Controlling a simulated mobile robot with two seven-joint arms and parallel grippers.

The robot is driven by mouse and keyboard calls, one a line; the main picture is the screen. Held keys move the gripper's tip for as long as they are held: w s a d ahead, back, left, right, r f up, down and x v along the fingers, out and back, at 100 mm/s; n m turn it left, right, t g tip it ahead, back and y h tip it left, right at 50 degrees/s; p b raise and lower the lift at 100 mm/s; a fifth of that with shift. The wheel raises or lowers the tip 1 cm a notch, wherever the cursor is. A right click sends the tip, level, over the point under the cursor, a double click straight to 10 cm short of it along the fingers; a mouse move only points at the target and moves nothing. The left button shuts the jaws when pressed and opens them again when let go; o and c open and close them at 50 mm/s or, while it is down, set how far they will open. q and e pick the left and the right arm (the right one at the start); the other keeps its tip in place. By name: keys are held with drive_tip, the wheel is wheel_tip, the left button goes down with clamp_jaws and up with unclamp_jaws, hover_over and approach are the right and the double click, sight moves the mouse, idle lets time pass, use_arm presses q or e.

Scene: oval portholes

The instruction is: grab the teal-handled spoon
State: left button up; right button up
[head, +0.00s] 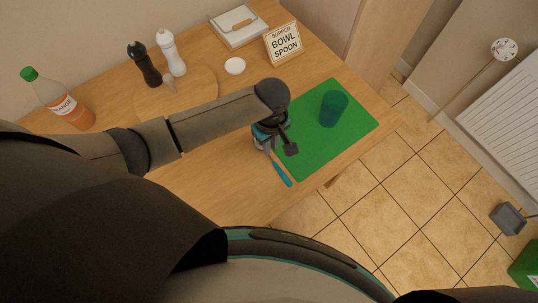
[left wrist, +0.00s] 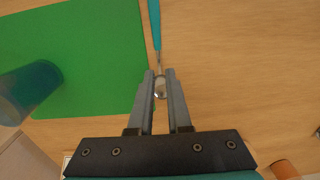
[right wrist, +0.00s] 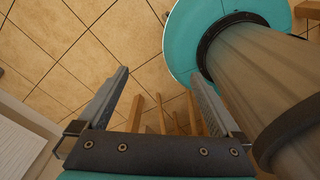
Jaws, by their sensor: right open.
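The teal-handled spoon shows its teal handle (head: 281,173) beside the green mat's near-left corner in the head view. In the left wrist view the handle (left wrist: 154,22) points away from my left gripper (left wrist: 160,76), and the metal bowl (left wrist: 160,88) lies between its fingers. The fingers are close together, with the bowl filling the narrow gap, so the gripper looks shut on the spoon. In the head view my left gripper (head: 277,145) partly hides the bowl end. I cannot tell whether the spoon touches the table. My right gripper (right wrist: 160,82) is open and empty above the tiled floor.
A teal cup (head: 333,109) stands on the green mat (head: 318,150). Bare wood lies left of the spoon.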

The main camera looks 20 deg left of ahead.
sight(271, 157)
use_arm(q)
wheel_tip(271, 157, down, 2)
drive_tip(key=shift+f, duration=0.1)
wheel_tip(271, 157, down, 5)
drive_tip(key=shift+w+r+b, duration=0.1)
drive_tip(key=shift+r+b, duration=0.05)
drive_tip(key=shift+b, duration=0.95)
use_arm(e)
drive_tip(key=shift+w+f, duration=0.35)
drive_tip(key=shift+f, duration=0.25)
drive_tip(key=shift+w+f, duration=0.35)
drive_tip(key=shift+f, duration=0.2)
use_arm(q)
drive_tip(key=shift+c, duration=0.3)
clamp_jaws()
use_arm(e)
drive_tip(key=shift+s, duration=0.15)
